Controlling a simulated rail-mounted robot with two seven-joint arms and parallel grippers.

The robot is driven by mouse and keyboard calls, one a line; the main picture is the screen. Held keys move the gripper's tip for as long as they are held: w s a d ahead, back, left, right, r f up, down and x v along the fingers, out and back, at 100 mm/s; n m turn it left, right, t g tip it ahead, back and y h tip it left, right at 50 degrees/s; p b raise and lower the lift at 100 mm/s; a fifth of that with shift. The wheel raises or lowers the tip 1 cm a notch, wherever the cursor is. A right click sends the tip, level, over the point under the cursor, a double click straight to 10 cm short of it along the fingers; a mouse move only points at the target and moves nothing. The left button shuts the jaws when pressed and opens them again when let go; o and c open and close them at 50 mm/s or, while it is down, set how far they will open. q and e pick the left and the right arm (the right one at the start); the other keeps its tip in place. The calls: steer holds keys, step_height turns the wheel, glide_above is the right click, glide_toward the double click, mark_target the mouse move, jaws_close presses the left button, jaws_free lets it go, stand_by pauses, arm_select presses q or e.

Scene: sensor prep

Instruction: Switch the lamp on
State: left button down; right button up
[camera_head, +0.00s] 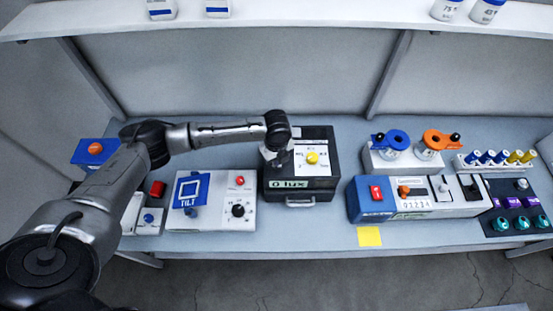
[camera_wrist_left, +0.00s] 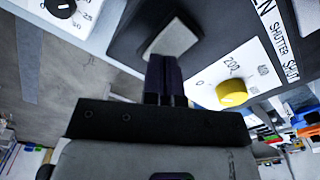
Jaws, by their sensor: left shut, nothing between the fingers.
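A black box (camera_head: 327,172) stands at the middle of the bench with a "0 lux" display (camera_head: 289,184) on its front. A yellow knob (camera_head: 312,158) sits on its white dial plate; it also shows in the left wrist view (camera_wrist_left: 232,93). My left gripper (camera_head: 284,158) is over the left part of this box, pointing down, shut and empty. In the left wrist view its fingertips (camera_wrist_left: 164,60) are at a pale grey square button (camera_wrist_left: 176,38) on the black top. I cannot tell whether they touch it. My right gripper is not in view.
Left of the box is a white unit with a blue TILT plate (camera_head: 189,189) and a black knob (camera_head: 238,211). To its right is a unit with a red switch (camera_head: 376,193). A yellow note (camera_head: 369,236) lies at the front edge. A shelf (camera_head: 290,17) spans the back.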

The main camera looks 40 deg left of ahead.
arm_select(q)
steer(key=shift+f, duration=0.5)
steer(key=shift+r, duration=0.15)
step_height(320, 180, up, 7)
steer(key=p, duration=0.7)
steer(key=shift+p, duration=0.3)
stand_by(0.4)
